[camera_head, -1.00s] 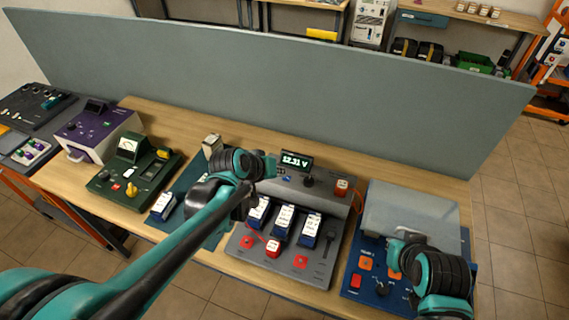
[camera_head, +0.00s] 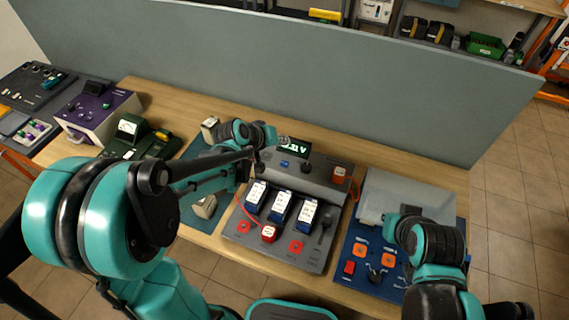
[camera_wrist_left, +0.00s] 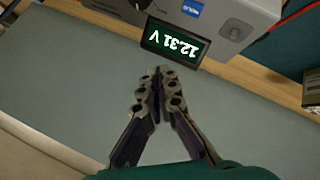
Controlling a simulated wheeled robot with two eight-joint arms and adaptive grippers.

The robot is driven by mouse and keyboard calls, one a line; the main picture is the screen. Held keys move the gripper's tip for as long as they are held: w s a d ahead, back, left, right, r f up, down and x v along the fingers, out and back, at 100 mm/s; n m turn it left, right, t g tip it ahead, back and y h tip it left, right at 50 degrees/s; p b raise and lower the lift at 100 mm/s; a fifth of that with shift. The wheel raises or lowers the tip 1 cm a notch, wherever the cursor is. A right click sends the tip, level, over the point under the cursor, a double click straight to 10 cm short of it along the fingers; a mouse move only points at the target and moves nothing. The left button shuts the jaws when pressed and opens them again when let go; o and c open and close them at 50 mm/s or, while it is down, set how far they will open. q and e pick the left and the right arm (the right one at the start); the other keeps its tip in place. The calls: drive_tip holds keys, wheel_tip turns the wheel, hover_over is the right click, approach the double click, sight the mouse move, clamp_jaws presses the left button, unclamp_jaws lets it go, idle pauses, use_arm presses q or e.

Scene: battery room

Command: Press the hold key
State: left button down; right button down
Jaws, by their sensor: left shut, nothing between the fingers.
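The grey battery tester (camera_head: 325,172) stands mid-table, its lit display (camera_head: 296,147) partly hidden by my left arm. A small blue key (camera_head: 284,163) is on its upper panel below the display. In the left wrist view the display (camera_wrist_left: 175,42) reads 12.31 V upside down, and the blue key (camera_wrist_left: 192,8) with unclear white lettering is at the top edge. My left gripper (camera_head: 284,141) is near the display; in the wrist view its fingers (camera_wrist_left: 158,75) are together and empty, apart from the key. My right gripper is hard to make out over the blue device at right.
Three blue-and-white batteries (camera_head: 281,206) sit in the tester, with a red cable plug (camera_head: 268,233) before them. A blue panel (camera_head: 372,262) with a clear cover stands right. A green meter (camera_head: 140,140) is left. A grey partition (camera_head: 300,80) rises behind the table.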

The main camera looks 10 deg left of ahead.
sight(283, 165)
use_arm(q)
wheel_tip(283, 165, down, 8)
drive_tip(key=b, duration=0.6)
drive_tip(key=shift+f+b, duration=0.2)
drive_tip(key=shift+b, duration=0.1)
idle(0.9)
drive_tip(key=shift+f+b, duration=0.3)
drive_tip(key=shift+f+b, duration=0.3)
drive_tip(key=shift+f, duration=0.05)
idle(0.5)
drive_tip(key=shift+r, duration=0.15)
drive_tip(key=shift+r+p, duration=0.6)
drive_tip(key=shift+r, duration=0.1)
wheel_tip(283, 165, up, 5)
drive_tip(key=p, duration=0.4)
